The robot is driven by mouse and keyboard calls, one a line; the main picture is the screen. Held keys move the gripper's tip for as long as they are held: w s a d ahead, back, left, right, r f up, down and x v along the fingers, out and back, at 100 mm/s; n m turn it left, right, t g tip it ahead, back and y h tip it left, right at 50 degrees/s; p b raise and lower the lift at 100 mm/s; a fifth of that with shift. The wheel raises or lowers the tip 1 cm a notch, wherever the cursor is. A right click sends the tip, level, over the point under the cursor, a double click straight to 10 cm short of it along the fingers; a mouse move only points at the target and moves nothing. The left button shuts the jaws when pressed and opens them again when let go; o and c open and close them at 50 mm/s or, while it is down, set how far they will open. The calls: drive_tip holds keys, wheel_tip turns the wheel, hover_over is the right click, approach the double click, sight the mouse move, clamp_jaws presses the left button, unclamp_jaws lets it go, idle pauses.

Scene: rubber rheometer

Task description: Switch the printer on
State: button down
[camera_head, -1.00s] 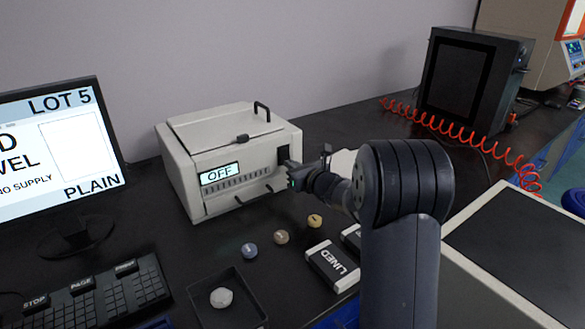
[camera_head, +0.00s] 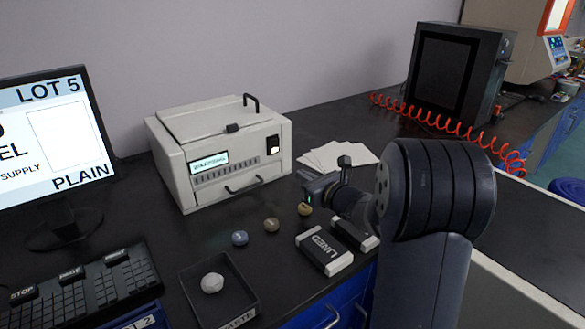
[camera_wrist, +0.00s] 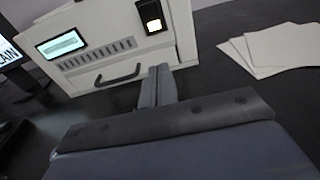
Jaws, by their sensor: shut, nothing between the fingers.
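The printer (camera_head: 222,150) is a cream box with a black top handle on the dark bench, left of the middle in the head view. Its small display (camera_head: 209,163) is lit with text too small to read.
Several white sheets (camera_head: 338,154) lie right of the printer. Two boxes, one marked LINED (camera_head: 324,251), and small round pieces (camera_head: 271,225) lie in front. A black waste tray (camera_head: 244,289), keyboard (camera_head: 80,292) and monitor (camera_head: 57,140) are left. A red coiled hose (camera_head: 440,120) runs behind right.

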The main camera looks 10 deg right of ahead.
drive_tip(key=shift+s+d+f, duration=0.15)
drive_tip(key=shift+s+d, duration=0.15)
drive_tip(key=shift+s, duration=0.4)
drive_tip(key=shift+s+d+f, duration=0.1)
drive_tip(key=shift+s+d, duration=0.15)
drive_tip(key=shift+s, duration=0.45)
drive_tip(key=shift+w, duration=0.15)
